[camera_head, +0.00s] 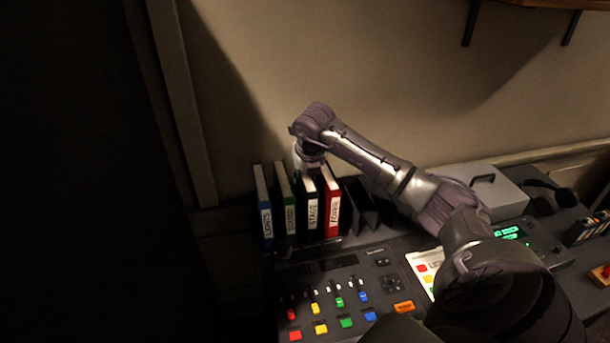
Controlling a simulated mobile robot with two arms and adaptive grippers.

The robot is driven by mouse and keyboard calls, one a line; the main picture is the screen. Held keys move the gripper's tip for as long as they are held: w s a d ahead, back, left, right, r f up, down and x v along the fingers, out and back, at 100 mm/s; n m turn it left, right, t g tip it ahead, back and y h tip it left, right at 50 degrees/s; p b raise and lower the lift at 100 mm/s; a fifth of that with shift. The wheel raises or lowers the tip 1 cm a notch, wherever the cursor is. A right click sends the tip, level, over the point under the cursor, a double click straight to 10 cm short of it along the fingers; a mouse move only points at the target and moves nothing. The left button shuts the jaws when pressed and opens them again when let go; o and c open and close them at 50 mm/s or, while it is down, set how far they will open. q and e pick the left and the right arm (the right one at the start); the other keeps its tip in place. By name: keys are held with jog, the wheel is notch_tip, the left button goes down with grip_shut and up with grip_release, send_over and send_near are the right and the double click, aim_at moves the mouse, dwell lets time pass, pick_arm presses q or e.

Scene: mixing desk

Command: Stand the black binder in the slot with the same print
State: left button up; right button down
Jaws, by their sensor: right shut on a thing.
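The black binder (311,212) stands upright in the row at the desk's back left, with a white spine label that seems to read STAGE. It is between the green binder (285,205) and the red binder (331,205). My right gripper (309,168) reaches down from above and is shut on the top of the black binder. The fingertips are small and partly hidden by the wrist. Any print on the slot under the binder is hidden or too small to read. My left gripper is not in view.
A blue binder (264,208) stands at the left end of the row. Dark empty dividers (362,205) are right of the red binder. The mixing desk (335,285) with coloured buttons lies in front. A grey box (495,192) and headphones (549,196) are at right.

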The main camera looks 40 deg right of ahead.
jog(key=shift+f, duration=0.2)
dwell(0.7)
jog(key=c, duration=0.8)
grip_release()
jog(key=shift+o, duration=0.2)
